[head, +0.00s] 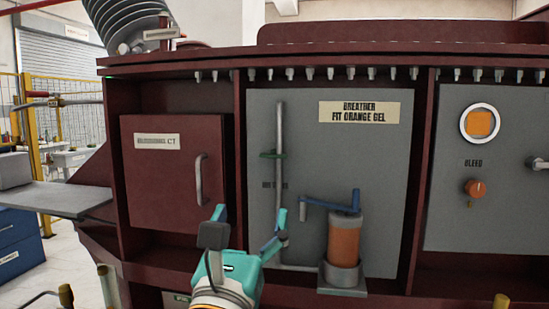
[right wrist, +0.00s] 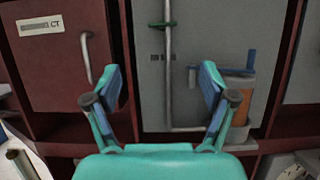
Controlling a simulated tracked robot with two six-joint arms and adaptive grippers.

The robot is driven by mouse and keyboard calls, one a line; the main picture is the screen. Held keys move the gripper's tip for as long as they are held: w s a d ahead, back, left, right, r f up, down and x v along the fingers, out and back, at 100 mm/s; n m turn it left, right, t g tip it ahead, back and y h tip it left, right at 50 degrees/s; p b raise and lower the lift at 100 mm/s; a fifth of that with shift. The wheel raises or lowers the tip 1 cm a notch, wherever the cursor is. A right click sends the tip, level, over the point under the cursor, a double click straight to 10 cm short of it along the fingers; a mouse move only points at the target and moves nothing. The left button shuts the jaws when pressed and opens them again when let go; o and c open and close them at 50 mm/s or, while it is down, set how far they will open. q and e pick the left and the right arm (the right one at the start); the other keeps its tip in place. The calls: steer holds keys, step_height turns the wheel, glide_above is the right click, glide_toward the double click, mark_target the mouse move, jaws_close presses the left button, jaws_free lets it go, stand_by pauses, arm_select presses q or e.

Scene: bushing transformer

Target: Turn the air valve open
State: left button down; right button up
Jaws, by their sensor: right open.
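A small green valve handle (head: 270,154) sits on a thin vertical grey pipe (head: 280,120) on the grey breather panel. It lies roughly level, across the pipe. The handle also shows at the top of the right wrist view (right wrist: 163,24). A blue lever (head: 330,203) tops the orange breather cylinder (head: 344,240), right of the pipe. No label in view names the air valve. My right gripper (head: 250,215) is open and empty, below the green handle. In the right wrist view its fingers (right wrist: 160,85) stand on both sides of the pipe, nearer the camera. My left gripper is out of view.
A dark red cabinet door (head: 160,185) with a grey handle (head: 201,180) is left of the panel. At right are an orange round window (head: 480,123) and an orange bleed knob (head: 475,188). A red ledge runs below the panels. Yellow fencing (head: 35,140) stands far left.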

mark_target(273, 157)
steer(key=p+x, duration=0.6)
steer(key=x, duration=0.8)
steer(key=shift+w+d+r, duration=0.15)
steer(key=shift+d+r, duration=0.05)
steer(key=shift+r, duration=0.05)
steer(key=shift+x, duration=0.8)
steer(key=shift+f, duration=0.15)
steer(key=c, duration=1.2)
steer(key=shift+o, duration=0.2)
